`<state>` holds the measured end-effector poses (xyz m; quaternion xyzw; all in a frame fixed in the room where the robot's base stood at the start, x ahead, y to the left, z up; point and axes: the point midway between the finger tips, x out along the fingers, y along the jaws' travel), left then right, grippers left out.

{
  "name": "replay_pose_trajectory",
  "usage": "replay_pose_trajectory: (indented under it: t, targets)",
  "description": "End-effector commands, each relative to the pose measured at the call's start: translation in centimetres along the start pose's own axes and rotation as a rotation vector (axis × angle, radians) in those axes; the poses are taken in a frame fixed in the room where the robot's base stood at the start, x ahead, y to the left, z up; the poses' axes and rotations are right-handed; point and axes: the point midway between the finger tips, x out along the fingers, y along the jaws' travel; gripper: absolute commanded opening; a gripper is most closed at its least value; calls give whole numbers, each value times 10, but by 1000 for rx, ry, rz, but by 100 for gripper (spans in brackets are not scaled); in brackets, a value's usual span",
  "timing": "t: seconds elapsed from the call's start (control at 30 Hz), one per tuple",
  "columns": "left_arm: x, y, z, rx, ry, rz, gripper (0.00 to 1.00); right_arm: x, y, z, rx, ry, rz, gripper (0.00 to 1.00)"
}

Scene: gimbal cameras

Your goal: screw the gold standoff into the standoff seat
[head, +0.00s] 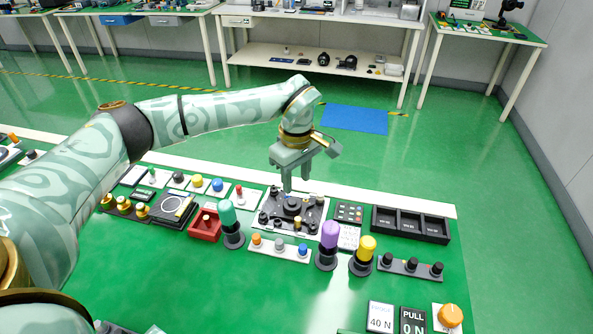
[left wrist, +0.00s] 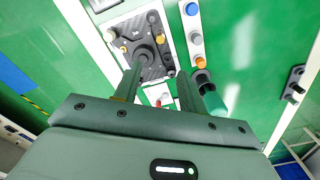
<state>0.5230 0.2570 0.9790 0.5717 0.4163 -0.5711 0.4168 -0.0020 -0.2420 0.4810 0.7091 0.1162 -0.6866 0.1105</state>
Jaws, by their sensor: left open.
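My left gripper (head: 296,180) is open, its fingers pointing down above a black fixture plate (head: 311,217) on a white base. Nothing shows between its fingers. In the left wrist view the two fingers (left wrist: 158,88) reach toward the same plate, with a large dark round part (left wrist: 144,52) at its middle. A small gold piece (left wrist: 161,39) stands on that plate beside the round part; it may be the gold standoff. Which small part is the standoff seat, I cannot tell. My right gripper is not in view.
A green teal-capped post (head: 228,216), a purple-capped post (head: 329,236) and a yellow-capped post (head: 366,250) stand in front of the plate. A red tray (head: 192,231) is at left, a black three-bin tray (head: 436,239) at right. Open green tabletop (head: 225,290) lies in front.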

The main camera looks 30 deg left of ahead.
Motion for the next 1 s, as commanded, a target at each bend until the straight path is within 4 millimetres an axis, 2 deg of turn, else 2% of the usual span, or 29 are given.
replay_pose_trajectory:
  t: [0.03,0.3,0.4,0.5,0.7,0.87,1.0]
  targets:
    - [14,-1,1,0,-3,-6,41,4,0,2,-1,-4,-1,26]
    - [82,-1,1,2,-4,-8,41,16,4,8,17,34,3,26]
    - [105,-1,1,2,-4,-8,41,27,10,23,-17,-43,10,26]
    - [122,-1,1,2,-3,-5,41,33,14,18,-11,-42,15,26]
    - [141,-1,0,2,-2,-3,41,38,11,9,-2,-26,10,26]
    - [144,0,0,3,-1,0,41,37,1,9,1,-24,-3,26]
    - [144,0,0,3,0,0,41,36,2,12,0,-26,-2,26]
